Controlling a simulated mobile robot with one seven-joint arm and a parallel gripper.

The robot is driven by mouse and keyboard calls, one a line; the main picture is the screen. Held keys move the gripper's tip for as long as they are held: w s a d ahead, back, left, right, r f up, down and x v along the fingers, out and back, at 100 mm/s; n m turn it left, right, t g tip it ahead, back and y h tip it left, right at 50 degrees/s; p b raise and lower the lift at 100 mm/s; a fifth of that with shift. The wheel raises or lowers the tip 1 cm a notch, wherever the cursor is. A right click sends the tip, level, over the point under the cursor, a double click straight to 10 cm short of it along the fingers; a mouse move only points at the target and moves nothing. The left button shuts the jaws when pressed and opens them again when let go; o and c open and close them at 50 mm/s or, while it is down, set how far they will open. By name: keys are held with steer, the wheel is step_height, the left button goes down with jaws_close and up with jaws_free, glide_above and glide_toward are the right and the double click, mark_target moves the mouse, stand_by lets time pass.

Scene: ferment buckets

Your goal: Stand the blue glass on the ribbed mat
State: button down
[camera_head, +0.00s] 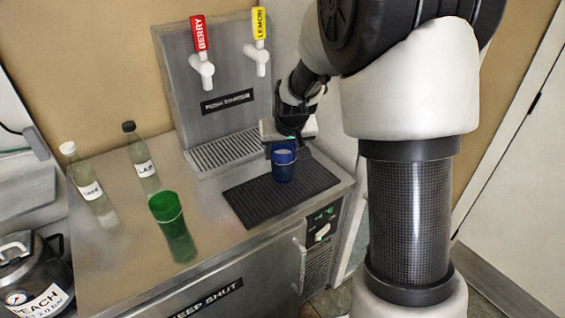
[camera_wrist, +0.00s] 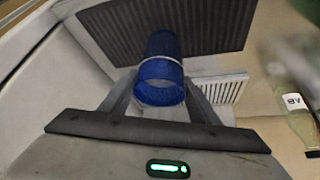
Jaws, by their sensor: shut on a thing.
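The blue glass (camera_head: 283,166) is upright at my gripper (camera_head: 285,146), over the black ribbed mat (camera_head: 258,202) on the steel counter. In the head view its base appears at the mat's surface; I cannot tell whether it touches or hangs just above. In the wrist view the glass (camera_wrist: 161,72) sits between the two fingers of my gripper (camera_wrist: 160,92), which are shut on it. Its open rim faces the camera, and the mat (camera_wrist: 215,22) lies behind it. My gripper hides part of the glass's top in the head view.
A green glass (camera_head: 168,220) stands left of the mat. Two labelled bottles (camera_head: 143,165) (camera_head: 90,188) stand farther left. A drip grille (camera_head: 225,150) and a dispenser with berry (camera_head: 199,40) and lemon (camera_head: 259,28) taps are behind. A pressure pot (camera_head: 30,275) is at lower left.

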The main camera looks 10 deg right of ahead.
steer(key=shift+f, duration=1.7)
steer(key=shift+f+b, duration=0.15)
steer(key=shift+b, duration=0.15)
steer(key=c, duration=0.7)
jaws_free()
steer(key=shift+o, duration=0.2)
